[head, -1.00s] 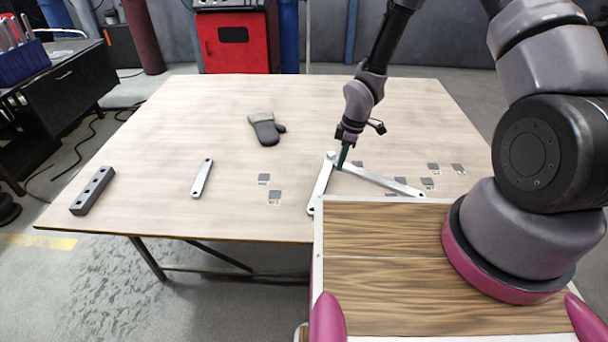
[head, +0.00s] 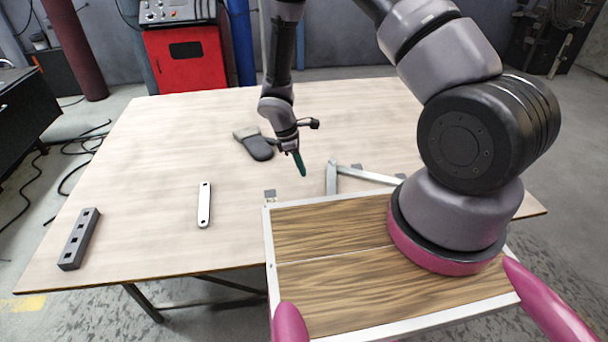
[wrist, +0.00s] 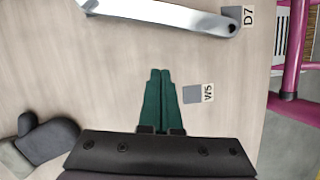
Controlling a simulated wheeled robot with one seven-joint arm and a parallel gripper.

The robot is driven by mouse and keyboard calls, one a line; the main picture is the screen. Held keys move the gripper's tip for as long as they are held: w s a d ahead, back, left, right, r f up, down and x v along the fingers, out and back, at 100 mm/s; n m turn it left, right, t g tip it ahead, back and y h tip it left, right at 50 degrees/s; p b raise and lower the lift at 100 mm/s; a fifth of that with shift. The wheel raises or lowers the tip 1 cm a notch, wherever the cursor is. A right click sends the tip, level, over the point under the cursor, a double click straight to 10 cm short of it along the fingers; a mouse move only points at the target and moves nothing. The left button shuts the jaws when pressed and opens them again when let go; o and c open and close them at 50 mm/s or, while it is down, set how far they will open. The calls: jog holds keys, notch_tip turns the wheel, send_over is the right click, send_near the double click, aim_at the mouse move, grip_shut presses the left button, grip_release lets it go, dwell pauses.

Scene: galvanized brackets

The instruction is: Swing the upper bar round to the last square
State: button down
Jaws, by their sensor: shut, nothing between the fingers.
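Two pale metal bars meet at one end on the table. One bar (head: 331,182) points toward me and is partly hidden by my wooden deck. The other bar (head: 368,175) runs off to the right and passes behind my arm. I cannot tell which lies on top. In the wrist view, one bar (wrist: 160,12) ends beside a grey square labelled D7 (wrist: 232,12). Another grey square, labelled W5 (wrist: 192,93), lies bare beside the fingers. My gripper (head: 302,174), with green fingers, is shut and empty, left of the joint and apart from both bars; its fingertips (wrist: 159,72) touch each other.
A grey mitt (head: 255,144) lies behind my gripper. A separate flat bar (head: 204,205) and a dark block with holes (head: 79,240) lie on the left. Another grey square (head: 270,194) shows at my deck's edge.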

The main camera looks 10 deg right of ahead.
aim_at(328, 189)
jog(key=x, duration=0.9)
jog(key=shift+s, duration=0.1)
jog(key=d, duration=0.2)
jog(key=shift+s+d+r, duration=0.15)
jog(key=shift+s+d, duration=0.05)
jog(key=shift+d, duration=0.1)
jog(key=shift+s+d, duration=0.15)
jog(key=shift+d, duration=0.45)
jog(key=shift+s+d, duration=0.2)
jog(key=shift+d, duration=0.7)
jog(key=shift+a+r, duration=0.1)
jog(key=shift+r, duration=0.1)
